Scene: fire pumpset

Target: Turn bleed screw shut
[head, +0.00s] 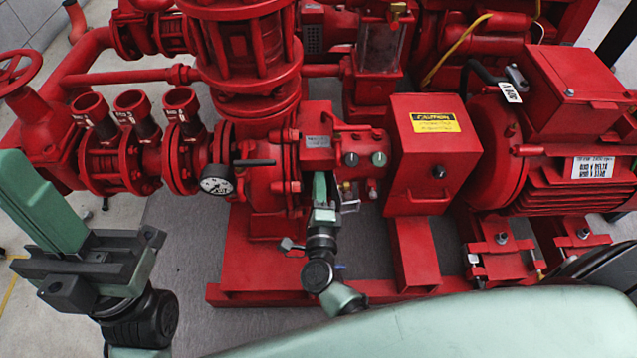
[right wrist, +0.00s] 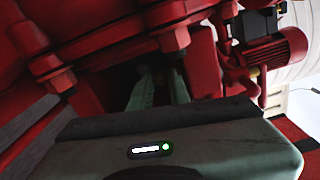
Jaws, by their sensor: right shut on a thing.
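My right gripper (head: 319,178) reaches up to the red pump casing (head: 268,186), just below the small label plate and the two round knobs. Its green fingers look nearly closed, and they show in the right wrist view (right wrist: 158,72) with their tips in among red parts. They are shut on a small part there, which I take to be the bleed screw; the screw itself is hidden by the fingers. My left gripper (head: 40,205) is at the far left, away from the pump casing; its finger gap does not show clearly.
A pressure gauge (head: 216,180) with a black lever above it is left of my right gripper. A red box with a yellow caution label (head: 434,122) and a motor (head: 560,120) stand to the right. A small clear cup (head: 349,204) hangs close beside the fingers.

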